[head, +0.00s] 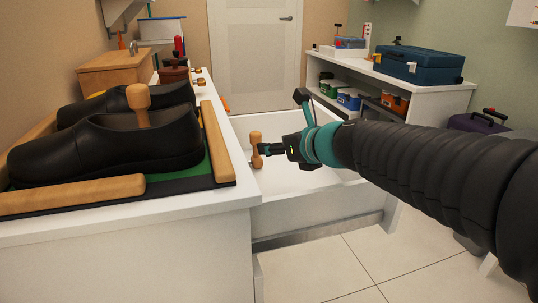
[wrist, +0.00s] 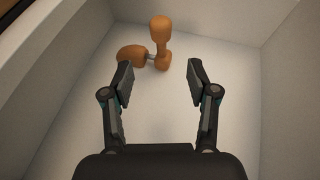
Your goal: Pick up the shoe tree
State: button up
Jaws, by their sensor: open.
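The shoe tree (wrist: 160,41) is an orange-brown wooden piece with an upright knob, a short metal rod and a rounded block. It lies on the floor of an open white drawer (head: 312,208), near the far end in the wrist view. In the head view the upright knob part of the shoe tree (head: 256,146) shows just left of the fingers. My gripper (head: 262,150) reaches in from the right. In the wrist view my gripper (wrist: 158,75) is open, with nothing between its fingers, and the shoe tree is ahead of the fingertips, apart from them.
Black shoes (head: 105,150) sit on a green mat with wooden edging on the white counter (head: 222,200) at left; one holds a wooden knob. The drawer walls (wrist: 260,90) enclose the gripper's space. White shelves (head: 440,95) with toolboxes stand at back right. The tiled floor (head: 370,260) is clear in front.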

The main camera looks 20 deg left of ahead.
aim_at(255, 145)
jog(key=b+x, duration=0.1)
jog(key=x, duration=1)
jog(key=shift+f, duration=0.1)
grip_shut()
